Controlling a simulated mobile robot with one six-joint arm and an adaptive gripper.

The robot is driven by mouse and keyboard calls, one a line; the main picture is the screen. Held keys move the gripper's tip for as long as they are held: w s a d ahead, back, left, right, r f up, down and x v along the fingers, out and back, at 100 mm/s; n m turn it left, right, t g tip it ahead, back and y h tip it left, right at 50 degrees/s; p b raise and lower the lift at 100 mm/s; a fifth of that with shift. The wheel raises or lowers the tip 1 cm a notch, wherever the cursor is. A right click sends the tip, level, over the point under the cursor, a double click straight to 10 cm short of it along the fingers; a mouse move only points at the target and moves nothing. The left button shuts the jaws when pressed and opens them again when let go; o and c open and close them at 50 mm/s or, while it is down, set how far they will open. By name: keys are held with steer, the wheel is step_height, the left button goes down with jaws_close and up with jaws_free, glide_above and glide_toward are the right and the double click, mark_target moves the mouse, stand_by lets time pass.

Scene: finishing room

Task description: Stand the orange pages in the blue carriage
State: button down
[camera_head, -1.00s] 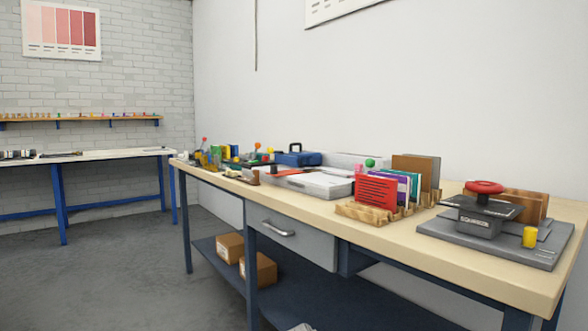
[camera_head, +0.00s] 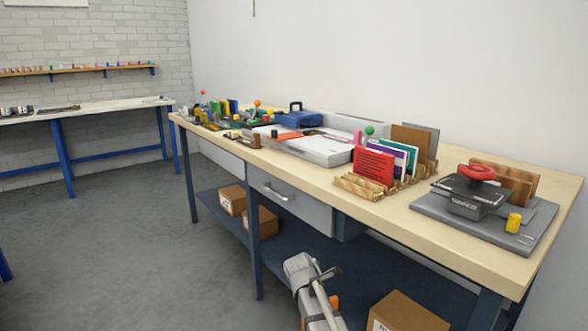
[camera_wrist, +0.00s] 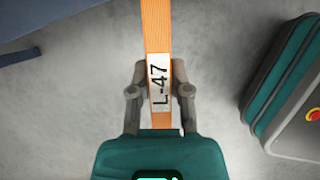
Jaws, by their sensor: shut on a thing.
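My gripper (camera_wrist: 158,78) is shut on the orange pages (camera_wrist: 156,28) in the wrist view. They are a narrow ridged orange strip with a white label reading L-47, held between the two fingers, with the far end running out of the top of the picture. In the head view my grey arm shows at the bottom, in front of the bench; its orange patches are too small to tell as the pages. A blue object with a dark handle (camera_head: 296,119) stands at the back of the bench; I cannot tell whether it is the blue carriage.
Cartons (camera_head: 262,220) sit on the lower shelf. Grey floor (camera_head: 120,250) is clear at left.

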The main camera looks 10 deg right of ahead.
step_height(320, 180, up, 8)
steer(key=p, duration=0.6)
steer(key=shift+p, duration=0.4)
steer(key=shift+a, duration=0.15)
